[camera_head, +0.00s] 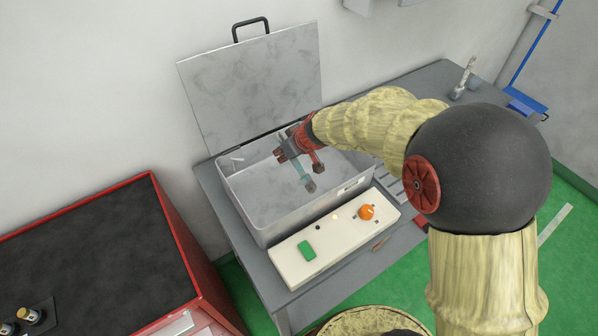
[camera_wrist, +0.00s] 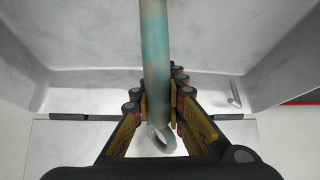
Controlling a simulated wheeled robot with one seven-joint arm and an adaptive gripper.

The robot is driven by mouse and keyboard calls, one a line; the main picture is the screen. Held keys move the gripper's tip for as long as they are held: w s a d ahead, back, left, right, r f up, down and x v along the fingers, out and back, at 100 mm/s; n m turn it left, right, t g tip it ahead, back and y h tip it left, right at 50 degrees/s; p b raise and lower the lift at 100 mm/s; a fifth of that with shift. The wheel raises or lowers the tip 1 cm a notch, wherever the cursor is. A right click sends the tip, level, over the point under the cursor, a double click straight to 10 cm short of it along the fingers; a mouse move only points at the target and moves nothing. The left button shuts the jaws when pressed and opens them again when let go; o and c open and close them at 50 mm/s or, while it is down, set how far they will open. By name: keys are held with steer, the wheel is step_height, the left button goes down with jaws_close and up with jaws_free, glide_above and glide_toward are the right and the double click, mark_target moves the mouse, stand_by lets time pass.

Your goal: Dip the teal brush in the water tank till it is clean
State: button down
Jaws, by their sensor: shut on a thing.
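My gripper (camera_head: 284,152) is over the open metal water tank (camera_head: 232,202) and is shut on the teal brush (camera_head: 302,170). In the head view the brush slants down from my gripper into the tank, with a darker lower end inside the walls. The wrist view shows the brush handle (camera_wrist: 155,60), teal with pale greyish patches, between my fingers, with a loop at its near end. The tank's grey interior shows behind it. I cannot tell the water level or whether the brush end touches water.
The tank's lid (camera_head: 250,85) stands open behind it. A white control panel (camera_head: 335,235) with a green button (camera_head: 306,250) and an orange knob (camera_head: 366,212) is in front. A red-edged dark-topped cabinet (camera_head: 90,250) stands left.

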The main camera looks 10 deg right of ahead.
steer(key=shift+r+p, duration=3.55)
steer(key=shift+r, duration=2.75)
step_height(320, 180, up, 4)
steer(key=shift+p, duration=0.95)
